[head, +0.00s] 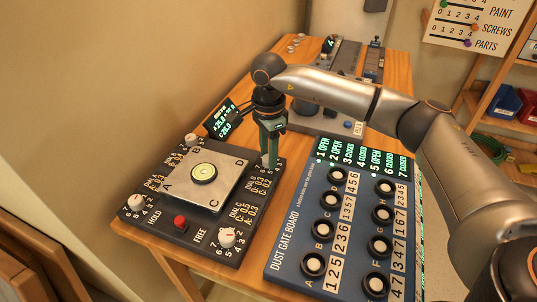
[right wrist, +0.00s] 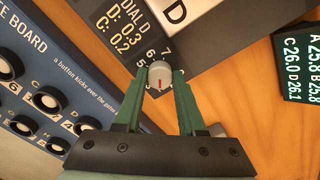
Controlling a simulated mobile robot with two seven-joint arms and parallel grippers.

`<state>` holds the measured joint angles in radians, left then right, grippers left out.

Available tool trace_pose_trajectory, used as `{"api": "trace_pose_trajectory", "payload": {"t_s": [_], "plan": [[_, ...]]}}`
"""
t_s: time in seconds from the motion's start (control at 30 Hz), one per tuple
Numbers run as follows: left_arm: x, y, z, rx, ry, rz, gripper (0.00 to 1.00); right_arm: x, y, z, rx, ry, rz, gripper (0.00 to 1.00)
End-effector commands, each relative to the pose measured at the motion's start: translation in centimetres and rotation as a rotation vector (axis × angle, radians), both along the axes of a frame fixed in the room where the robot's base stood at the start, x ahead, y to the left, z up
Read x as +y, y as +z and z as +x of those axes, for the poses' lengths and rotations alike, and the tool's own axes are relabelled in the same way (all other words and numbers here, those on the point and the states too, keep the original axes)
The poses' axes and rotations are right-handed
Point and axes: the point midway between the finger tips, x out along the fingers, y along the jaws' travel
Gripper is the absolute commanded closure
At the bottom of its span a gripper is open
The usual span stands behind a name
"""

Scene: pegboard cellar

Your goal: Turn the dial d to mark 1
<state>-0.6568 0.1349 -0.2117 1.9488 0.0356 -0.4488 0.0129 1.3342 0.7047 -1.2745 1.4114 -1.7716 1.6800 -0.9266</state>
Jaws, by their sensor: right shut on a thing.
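Dial d is a small pale grey knob with a red mark (right wrist: 160,74) at the D corner of the dark dial board (head: 165,232). My right gripper (head: 270,162) points down at that corner in the head view. In the right wrist view its green fingers (right wrist: 160,84) are shut on the knob, one on each side. The red mark shows on the near side of the knob. Numbers 5, 6 and 7 show beside it; the rest of its scale, including mark 1, is hidden by the fingers. My left gripper is not in view.
A plate with a round level (head: 204,173) sits on the dial board, with other white dials (head: 227,236) and a red button (head: 180,221). The blue dust gate board (head: 300,236) stands close on the right. A small lit display (head: 222,119) is behind.

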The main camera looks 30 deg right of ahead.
Motion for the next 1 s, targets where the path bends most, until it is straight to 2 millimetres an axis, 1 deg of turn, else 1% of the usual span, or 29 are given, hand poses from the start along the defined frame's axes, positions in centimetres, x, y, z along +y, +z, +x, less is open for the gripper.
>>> {"api": "trace_pose_trajectory", "payload": {"t_s": [0.3,0.6,0.8,1.0], "plan": [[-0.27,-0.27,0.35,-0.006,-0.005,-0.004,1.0,-0.01,0.05,0.08,-0.004,0.299,0.0,1.0],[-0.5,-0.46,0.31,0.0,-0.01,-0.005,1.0,0.01,0.08,0.08,-0.004,0.555,0.001,1.0],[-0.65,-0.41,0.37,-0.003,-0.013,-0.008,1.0,0.01,0.09,0.07,-0.004,0.679,0.002,1.0],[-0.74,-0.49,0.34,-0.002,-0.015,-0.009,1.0,0.01,0.11,0.07,-0.004,0.755,0.002,1.0]]}}
